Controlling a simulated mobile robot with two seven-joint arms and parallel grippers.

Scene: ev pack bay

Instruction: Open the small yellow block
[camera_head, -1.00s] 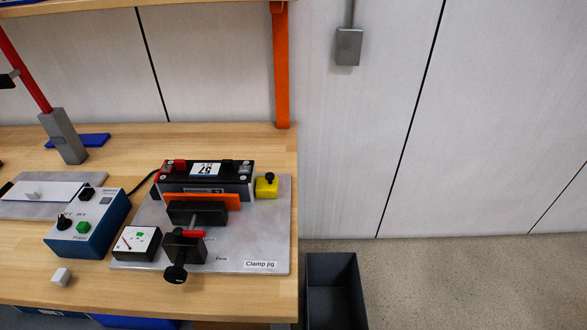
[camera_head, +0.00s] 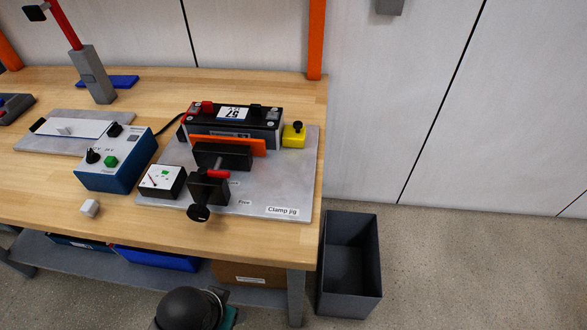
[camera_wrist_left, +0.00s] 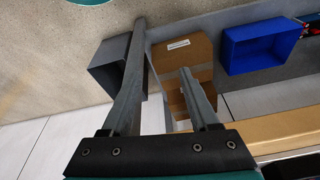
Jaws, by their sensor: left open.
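The small yellow block (camera_head: 293,140) with a black knob on top stands on the grey clamp jig plate (camera_head: 262,190), just right of the black module labelled 57 (camera_head: 262,124). It is not visible in the left wrist view. My left gripper (camera_wrist_left: 163,50) shows in that view with its two fingers apart and nothing between them. It is away from the yellow block, with shelf boxes and the floor beyond it. My right gripper is not in view.
An orange plate (camera_head: 228,145) and black clamp with red handle (camera_head: 210,187) stand before the module. A blue control box (camera_head: 118,172) and a small meter (camera_head: 160,180) are to the left. A grey bin (camera_head: 350,265) stands on the floor right of the bench.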

